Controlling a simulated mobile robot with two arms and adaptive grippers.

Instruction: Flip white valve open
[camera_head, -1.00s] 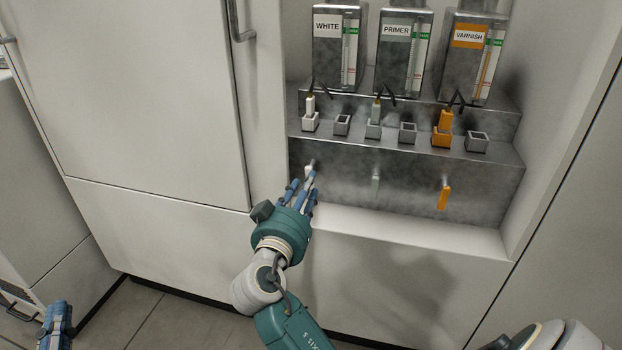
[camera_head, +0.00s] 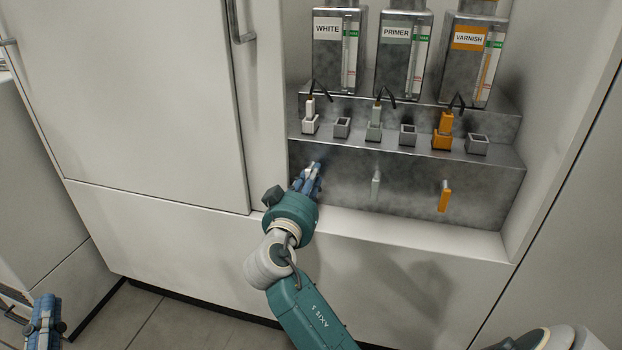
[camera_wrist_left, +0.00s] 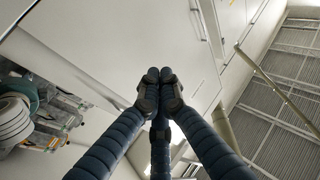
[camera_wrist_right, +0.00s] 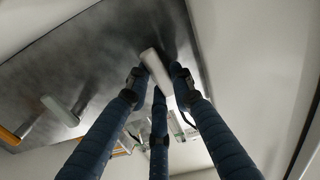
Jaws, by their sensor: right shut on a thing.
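The white valve (camera_wrist_right: 156,70) is a short pale handle on the dark metal front panel. In the right wrist view it lies between the fingertips of my right gripper (camera_wrist_right: 158,76), which is shut on it. In the head view my right gripper (camera_head: 312,172) is at the panel below the WHITE tank (camera_head: 326,52), and its fingers mostly hide the valve. My left gripper (camera_head: 42,318) is far off at the lower left. In the left wrist view (camera_wrist_left: 159,78) its fingertips are together with nothing seen between them.
The grey primer valve (camera_head: 376,184) and orange varnish valve (camera_head: 444,196) hang down to the right on the same panel. Above are a stepped ledge with nozzles and sockets, and the PRIMER tank (camera_head: 402,58) and VARNISH tank (camera_head: 470,62). Recess walls bound both sides.

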